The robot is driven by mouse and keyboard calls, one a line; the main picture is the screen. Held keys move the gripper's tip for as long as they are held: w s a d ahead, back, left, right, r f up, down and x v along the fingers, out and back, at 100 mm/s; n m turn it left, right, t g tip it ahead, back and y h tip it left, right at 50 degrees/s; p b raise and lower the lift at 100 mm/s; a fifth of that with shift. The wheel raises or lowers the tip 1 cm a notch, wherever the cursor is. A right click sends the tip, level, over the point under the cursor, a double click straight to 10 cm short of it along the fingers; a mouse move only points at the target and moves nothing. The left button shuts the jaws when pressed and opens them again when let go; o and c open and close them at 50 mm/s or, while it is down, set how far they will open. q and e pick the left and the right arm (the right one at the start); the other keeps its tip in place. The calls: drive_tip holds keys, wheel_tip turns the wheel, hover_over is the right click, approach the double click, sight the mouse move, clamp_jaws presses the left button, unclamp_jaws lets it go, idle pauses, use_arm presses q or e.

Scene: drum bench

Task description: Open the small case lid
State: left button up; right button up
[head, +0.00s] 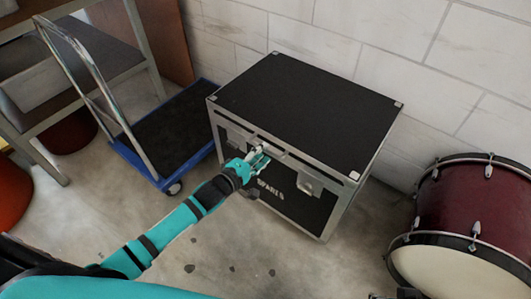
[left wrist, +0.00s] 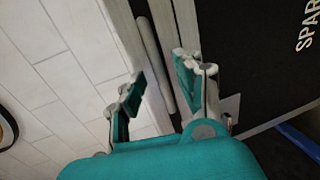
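The case (head: 310,110) is a black box with silver metal edges and pale corner caps, standing on the floor against the wall. Its lid is shut. Its front has metal fittings and white lettering. My left gripper (head: 260,155) is at the upper front of the case, near the lid's front edge. In the left wrist view my left gripper (left wrist: 160,85) has its fingers apart, with a grey bar (left wrist: 155,65) along the case edge showing between them. I cannot tell whether a finger touches it. My right gripper is not in view.
A blue-edged trolley (head: 180,115) with a metal handle stands left of the case. A shelf (head: 70,95) is at the far left. A dark red drum (head: 470,205) stands at the right. Bare floor (head: 260,260) lies in front of the case.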

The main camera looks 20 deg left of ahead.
use_arm(q)
drive_tip(key=shift+x, duration=1.2)
clamp_jaws()
